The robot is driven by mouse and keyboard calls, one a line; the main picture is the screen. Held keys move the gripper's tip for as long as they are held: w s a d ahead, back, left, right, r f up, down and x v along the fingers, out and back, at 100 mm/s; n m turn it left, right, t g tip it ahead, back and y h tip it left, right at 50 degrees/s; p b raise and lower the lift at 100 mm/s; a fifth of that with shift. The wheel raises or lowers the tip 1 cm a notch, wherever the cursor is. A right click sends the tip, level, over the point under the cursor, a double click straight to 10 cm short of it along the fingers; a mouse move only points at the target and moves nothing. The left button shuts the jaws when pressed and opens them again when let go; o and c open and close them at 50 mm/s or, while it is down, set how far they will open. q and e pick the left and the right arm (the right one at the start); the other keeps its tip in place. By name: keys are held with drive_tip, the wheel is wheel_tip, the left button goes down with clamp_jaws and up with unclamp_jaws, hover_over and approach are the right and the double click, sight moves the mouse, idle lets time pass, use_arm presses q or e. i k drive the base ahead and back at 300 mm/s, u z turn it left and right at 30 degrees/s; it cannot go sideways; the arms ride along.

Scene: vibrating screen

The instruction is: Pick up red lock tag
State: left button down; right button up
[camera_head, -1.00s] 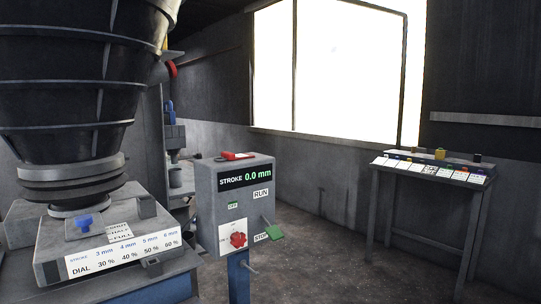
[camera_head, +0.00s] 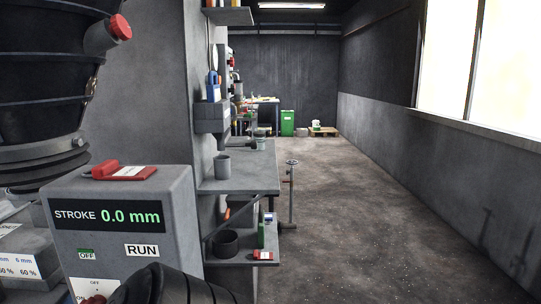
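The red lock tag (camera_head: 124,172), a flat red piece with a white label, lies on top of the grey control box (camera_head: 178,190) at the left. The box's display reads STROKE 0.0 mm. A dark rounded part at the bottom edge, in front of the box's lower face, looks like part of one of my arms; I cannot tell which. No gripper fingers show, and nothing is seen touching the tag. A second small red and white piece (camera_head: 263,255) lies on a low shelf; I cannot tell what it is.
The dark ribbed machine body (camera_head: 40,85) stands left of the box. Behind the box, a grey bench (camera_head: 245,178) holds a grey cup (camera_head: 222,166). The low shelf (camera_head: 238,262) holds a dark round container (camera_head: 225,243). The floor (camera_head: 345,225) at the right is open.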

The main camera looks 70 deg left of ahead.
sight(110, 170)
drive_tip(key=i, duration=0.45)
drive_tip(key=u, duration=3.55)
